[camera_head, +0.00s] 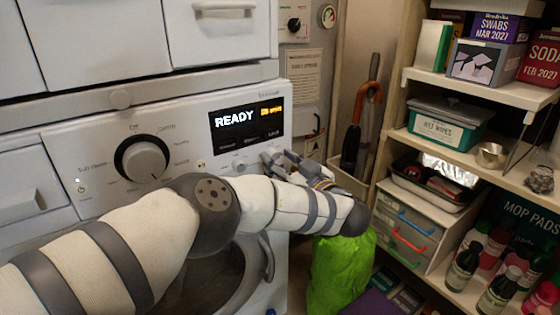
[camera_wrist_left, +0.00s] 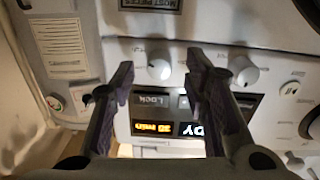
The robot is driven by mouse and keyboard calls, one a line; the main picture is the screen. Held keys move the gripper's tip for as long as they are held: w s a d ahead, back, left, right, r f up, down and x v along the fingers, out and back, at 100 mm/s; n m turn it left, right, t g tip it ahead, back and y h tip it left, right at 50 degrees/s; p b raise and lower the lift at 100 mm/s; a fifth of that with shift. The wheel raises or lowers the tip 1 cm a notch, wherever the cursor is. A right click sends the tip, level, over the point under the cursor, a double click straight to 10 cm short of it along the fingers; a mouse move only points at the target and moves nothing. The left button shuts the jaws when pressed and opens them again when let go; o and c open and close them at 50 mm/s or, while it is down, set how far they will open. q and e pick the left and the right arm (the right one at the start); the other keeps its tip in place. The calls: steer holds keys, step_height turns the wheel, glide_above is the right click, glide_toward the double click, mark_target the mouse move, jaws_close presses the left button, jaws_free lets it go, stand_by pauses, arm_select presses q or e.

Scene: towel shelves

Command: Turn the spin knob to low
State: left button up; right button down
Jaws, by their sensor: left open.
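The washing machine's display panel (camera_head: 246,125) reads READY, with a large dial (camera_head: 142,158) to its left. Below the display is a small round knob (camera_head: 239,166). In the left wrist view, which looks upside down, two small pale knobs show: one knob (camera_wrist_left: 158,68) lies between my fingertips in the picture, and another knob (camera_wrist_left: 243,70) is to the right. I cannot read which is the spin knob. My left gripper (camera_head: 273,160) is open near the panel's lower right; its open fingers (camera_wrist_left: 160,72) also show in the wrist view. Contact cannot be told. My right gripper is not in view.
Shelves (camera_head: 480,90) with boxes, a teal wipes tub (camera_head: 450,124) and bottles stand to the right. A bright green bag (camera_head: 340,278) is below my left forearm. The machine's round door (camera_head: 215,285) is partly hidden by my arm.

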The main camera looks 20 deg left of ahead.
arm_select(q)
steer(key=shift+w+a, duration=0.35)
steer(key=shift+a, duration=0.05)
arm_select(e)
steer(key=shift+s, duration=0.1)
arm_select(q)
jaws_close()
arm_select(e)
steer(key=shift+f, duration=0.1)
arm_select(q)
steer(key=n, duration=0.6)
steer(key=shift+f, duration=0.15)
steer(key=n+b, duration=0.1)
steer(key=n, duration=0.4)
steer(key=shift+d+n, duration=0.1)
steer(key=shift+n, duration=0.2)
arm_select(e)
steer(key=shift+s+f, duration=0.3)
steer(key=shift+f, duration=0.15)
arm_select(q)
steer(key=shift+n, duration=0.3)
